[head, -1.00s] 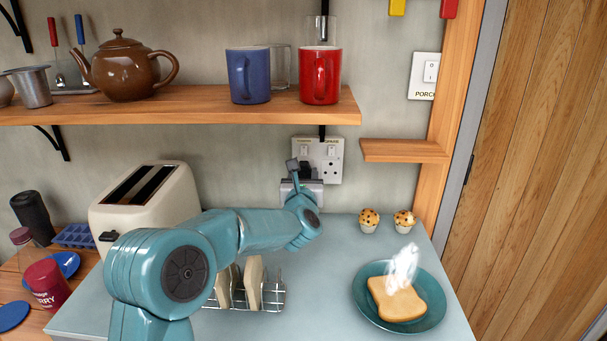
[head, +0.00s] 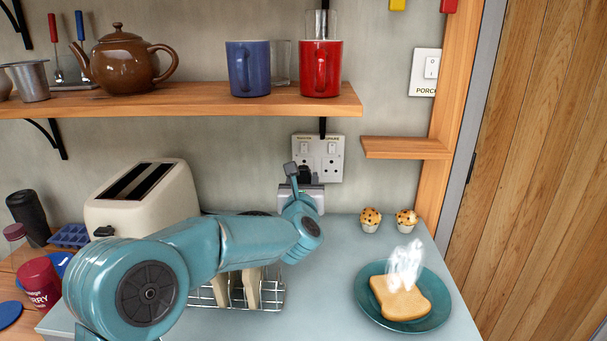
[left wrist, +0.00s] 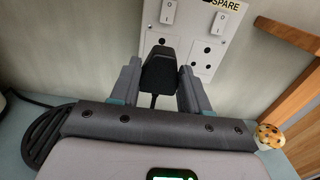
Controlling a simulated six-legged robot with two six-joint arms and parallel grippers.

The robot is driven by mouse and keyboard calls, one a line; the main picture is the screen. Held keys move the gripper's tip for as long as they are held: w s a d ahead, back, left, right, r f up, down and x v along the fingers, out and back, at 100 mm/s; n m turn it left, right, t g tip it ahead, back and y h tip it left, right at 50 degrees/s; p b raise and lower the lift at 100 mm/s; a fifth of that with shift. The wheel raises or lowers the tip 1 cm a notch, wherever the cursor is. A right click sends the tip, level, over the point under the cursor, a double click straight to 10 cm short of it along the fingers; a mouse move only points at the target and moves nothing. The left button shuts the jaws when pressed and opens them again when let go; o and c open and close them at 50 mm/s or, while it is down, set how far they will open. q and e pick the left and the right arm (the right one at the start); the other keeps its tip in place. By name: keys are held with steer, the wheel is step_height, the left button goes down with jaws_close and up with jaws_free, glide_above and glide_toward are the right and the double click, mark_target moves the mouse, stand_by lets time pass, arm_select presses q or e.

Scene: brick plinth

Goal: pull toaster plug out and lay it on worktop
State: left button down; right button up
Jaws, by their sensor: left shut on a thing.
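The black toaster plug (left wrist: 160,72) is at the left outlet of the white double wall socket (left wrist: 196,40); it also shows small and dark in the head view (head: 305,173). I cannot tell whether its pins are fully in. My left gripper (left wrist: 160,88) is shut on the plug, a finger on each side, its cord hanging below. In the head view my left gripper (head: 303,185) is at the socket, partly hidden by my wrist. The cream toaster (head: 145,200) stands on the pale blue worktop (head: 325,275), left of the socket. My right gripper is out of view.
A toast rack (head: 240,292) stands below my forearm. A teal plate (head: 373,312) with toast and two muffins (head: 370,220) are on the right. A shelf (head: 200,104) with mugs and a teapot hangs above. The worktop between rack and plate is clear.

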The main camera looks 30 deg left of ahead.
arm_select(q)
steer(key=shift+b+v, duration=0.45)
steer(key=shift+v, duration=0.4)
steer(key=shift+a+f, duration=0.1)
steer(key=shift+f, duration=0.05)
